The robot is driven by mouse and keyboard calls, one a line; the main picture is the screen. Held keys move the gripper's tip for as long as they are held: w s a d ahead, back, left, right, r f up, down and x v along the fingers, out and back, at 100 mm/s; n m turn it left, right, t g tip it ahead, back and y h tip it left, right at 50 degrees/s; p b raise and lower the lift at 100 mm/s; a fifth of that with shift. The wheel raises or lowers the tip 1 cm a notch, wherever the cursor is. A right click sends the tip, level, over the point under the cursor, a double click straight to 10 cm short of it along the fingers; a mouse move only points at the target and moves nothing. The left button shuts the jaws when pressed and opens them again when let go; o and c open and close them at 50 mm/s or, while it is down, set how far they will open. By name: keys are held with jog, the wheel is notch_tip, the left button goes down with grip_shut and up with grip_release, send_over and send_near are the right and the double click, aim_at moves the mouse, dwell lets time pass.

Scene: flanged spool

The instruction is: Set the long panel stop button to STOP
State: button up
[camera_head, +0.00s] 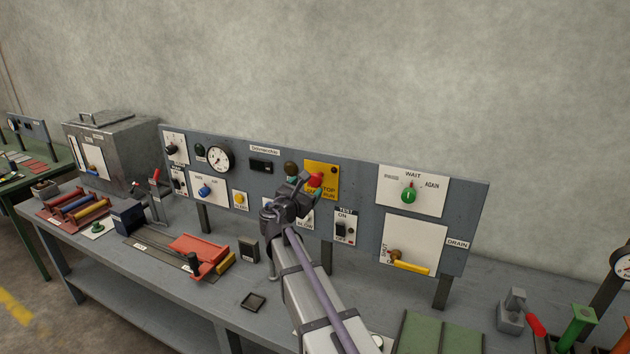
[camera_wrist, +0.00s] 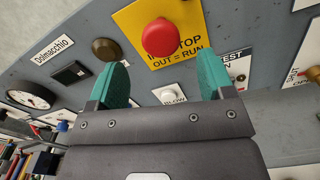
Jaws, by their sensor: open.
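The long panel (camera_head: 360,226) is a grey upright board on the workbench. Its stop button (camera_head: 315,180) is a red mushroom head on a yellow plate (camera_head: 331,171), partly hidden by my arm in the head view. In the wrist view the red button (camera_wrist: 161,37) stands out from the yellow plate (camera_wrist: 192,18), whose visible lettering reads "OUT = RUN". My gripper (camera_wrist: 160,82) is open and empty, with teal fingers spread wide. The button shows beyond the fingertips, between their lines; I see no contact.
A white button (camera_wrist: 168,96) labelled SLOW sits below the stop plate. A TEST switch (camera_head: 342,229) is to the right, and a brown dome (camera_wrist: 106,50) is to the left.

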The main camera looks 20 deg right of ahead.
aim_at(314, 181)
jog(key=x, duration=0.6)
jog(key=shift+w+d, duration=0.25)
jog(key=shift+d, duration=0.05)
jog(key=c, duration=1.3)
jog(key=shift+x, duration=0.95)
jog(key=o, duration=1.3)
jog(key=shift+s, duration=0.1)
